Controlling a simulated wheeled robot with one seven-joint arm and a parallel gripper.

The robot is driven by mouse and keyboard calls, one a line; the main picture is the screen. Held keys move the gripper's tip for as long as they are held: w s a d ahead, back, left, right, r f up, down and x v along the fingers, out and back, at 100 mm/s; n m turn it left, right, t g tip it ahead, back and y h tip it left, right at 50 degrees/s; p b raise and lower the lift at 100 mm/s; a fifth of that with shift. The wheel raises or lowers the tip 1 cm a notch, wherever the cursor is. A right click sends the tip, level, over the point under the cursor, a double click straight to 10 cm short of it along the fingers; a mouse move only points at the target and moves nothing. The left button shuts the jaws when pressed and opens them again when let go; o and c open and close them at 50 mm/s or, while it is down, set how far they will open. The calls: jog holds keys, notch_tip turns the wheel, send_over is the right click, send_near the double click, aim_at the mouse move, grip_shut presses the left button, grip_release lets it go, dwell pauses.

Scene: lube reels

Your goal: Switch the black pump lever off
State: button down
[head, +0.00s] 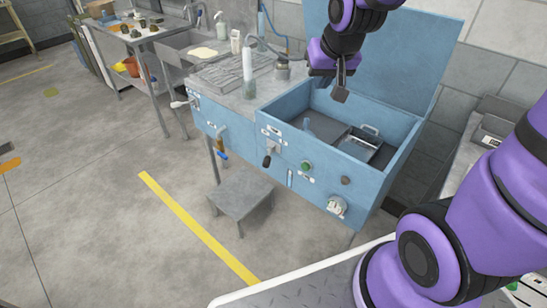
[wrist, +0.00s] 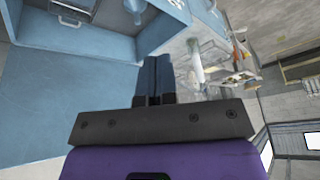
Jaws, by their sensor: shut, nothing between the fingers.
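The blue wash cabinet (head: 230,132) stands with its lid raised. A small black lever (head: 267,161) hangs down on its front panel, below a white label, left of a green knob (head: 305,166). The lever is too small to read its exact setting, and I cannot make it out in the wrist view. My gripper (head: 341,92) is shut and empty, above the open basin and behind the front panel, well apart from the lever. In the wrist view my gripper (wrist: 153,80) shows its two dark fingers together.
The raised lid (head: 405,50) stands behind my gripper. A grey step stool (head: 240,197) stands before the cabinet. The floor to the left is clear.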

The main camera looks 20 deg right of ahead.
jog(key=w+f+m, duration=0.1)
jog(key=w+f, duration=0.4)
jog(key=f, duration=0.7)
jog(key=w+a+f+m+y, duration=0.1)
jog(key=w+f, duration=0.3)
jog(key=f, duration=0.9)
jog(key=shift+w+a+f+m, duration=0.25)
jog(key=shift+w+m, duration=0.15)
jog(key=shift+m, duration=0.4)
send_over(270, 160)
jog(key=s+d, duration=0.3)
jog(key=d, duration=0.1)
notch_tip(270, 160, down, 9)
jog(key=a, duration=0.1)
jog(key=w+a+f, duration=0.1)
jog(key=a+f, duration=0.1)
jog(key=shift+w+a, duration=0.1)
jog(key=shift+w, duration=0.15)
jog(key=shift+a, duration=0.1)
jog(key=shift+a+m, duration=0.2)
jog(key=shift+m, duration=0.1)
